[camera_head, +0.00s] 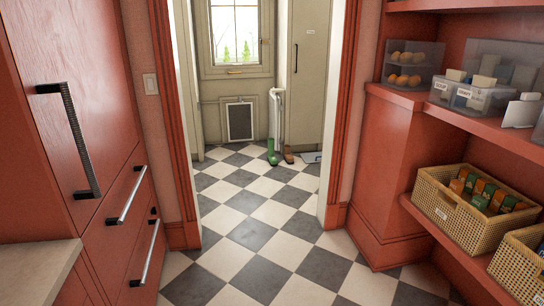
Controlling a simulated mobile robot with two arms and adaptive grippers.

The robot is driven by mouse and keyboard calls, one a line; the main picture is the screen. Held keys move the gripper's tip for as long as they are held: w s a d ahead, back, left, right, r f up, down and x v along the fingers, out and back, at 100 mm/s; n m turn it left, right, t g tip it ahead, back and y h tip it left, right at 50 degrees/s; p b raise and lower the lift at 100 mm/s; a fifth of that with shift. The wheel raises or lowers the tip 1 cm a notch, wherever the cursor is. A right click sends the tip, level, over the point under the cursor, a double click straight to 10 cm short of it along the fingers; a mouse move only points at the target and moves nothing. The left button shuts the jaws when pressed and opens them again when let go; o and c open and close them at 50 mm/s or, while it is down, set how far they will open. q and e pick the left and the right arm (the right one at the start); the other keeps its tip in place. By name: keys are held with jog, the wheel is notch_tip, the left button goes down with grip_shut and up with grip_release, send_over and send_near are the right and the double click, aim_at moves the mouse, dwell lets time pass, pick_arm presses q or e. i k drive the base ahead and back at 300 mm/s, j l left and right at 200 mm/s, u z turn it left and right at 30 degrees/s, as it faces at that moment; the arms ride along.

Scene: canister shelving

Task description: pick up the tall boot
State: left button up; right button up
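A green boot (272,152) stands upright on the checkered floor, far off in the room beyond the doorway. It is small in the head view. A smaller brown item (289,155), perhaps a shoe or short boot, sits just right of it. A white upright post or pipe (278,115) rises directly behind or beside the green boot, and I cannot tell whether they touch. Neither of my grippers shows in this view.
An open doorway with red trim (340,120) leads to the far room across clear checkered floor (265,235). Red cabinets with long handles (75,140) flank the left. Shelves on the right hold a wicker basket (450,222) and clear bins (484,99).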

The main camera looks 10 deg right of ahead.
aim_at(272, 159)
jog(key=i+z, duration=0.2)
jog(key=i, duration=3.9)
jog(key=i+j, duration=0.1)
jog(key=i, duration=1.8)
jog(key=i+z, duration=0.1)
jog(key=i, duration=1.75)
